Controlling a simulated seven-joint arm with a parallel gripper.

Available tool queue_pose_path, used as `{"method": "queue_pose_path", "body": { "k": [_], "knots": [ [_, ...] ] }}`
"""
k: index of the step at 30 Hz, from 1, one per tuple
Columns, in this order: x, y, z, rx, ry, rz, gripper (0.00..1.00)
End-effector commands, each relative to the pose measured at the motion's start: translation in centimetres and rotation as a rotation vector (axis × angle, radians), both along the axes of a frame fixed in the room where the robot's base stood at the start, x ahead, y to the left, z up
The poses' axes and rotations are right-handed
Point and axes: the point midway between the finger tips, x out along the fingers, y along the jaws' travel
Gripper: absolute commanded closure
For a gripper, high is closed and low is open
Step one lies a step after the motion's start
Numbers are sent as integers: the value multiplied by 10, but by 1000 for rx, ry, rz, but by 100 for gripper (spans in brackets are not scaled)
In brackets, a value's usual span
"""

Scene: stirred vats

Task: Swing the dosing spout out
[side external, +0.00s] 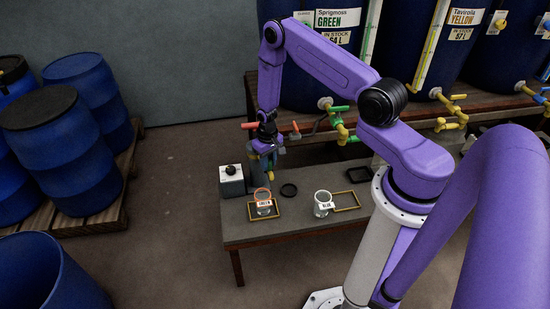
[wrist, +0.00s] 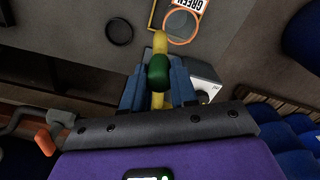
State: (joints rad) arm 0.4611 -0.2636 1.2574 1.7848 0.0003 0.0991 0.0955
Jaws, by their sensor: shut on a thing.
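The dosing spout is a yellow pipe with a green grip (wrist: 160,72) in the wrist view. The spout's yellow tip (wrist: 160,40) points toward the jar with an orange rim (wrist: 180,27) and a GREEN label, appearing just left of that rim. In the side view my gripper (side external: 267,158) is above the back of the bench, and hides most of the spout. The orange-rimmed jar (side external: 263,201) stands in a yellow frame on the bench.
Blue vats with taps (side external: 340,130) stand behind. Blue drums (side external: 60,150) stand left, across open floor.

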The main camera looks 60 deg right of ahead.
Motion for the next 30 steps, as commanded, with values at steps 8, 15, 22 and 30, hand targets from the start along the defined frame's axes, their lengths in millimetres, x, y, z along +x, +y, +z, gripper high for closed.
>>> {"method": "queue_pose_path", "body": {
  "k": [8,15,22,30],
  "knots": [
    [13,17,1,0,-1,-176,100],
    [19,24,1,0,1,-257,100],
    [21,25,1,0,-1,-282,100],
    [22,26,1,0,-3,-282,100]
  ]
}}
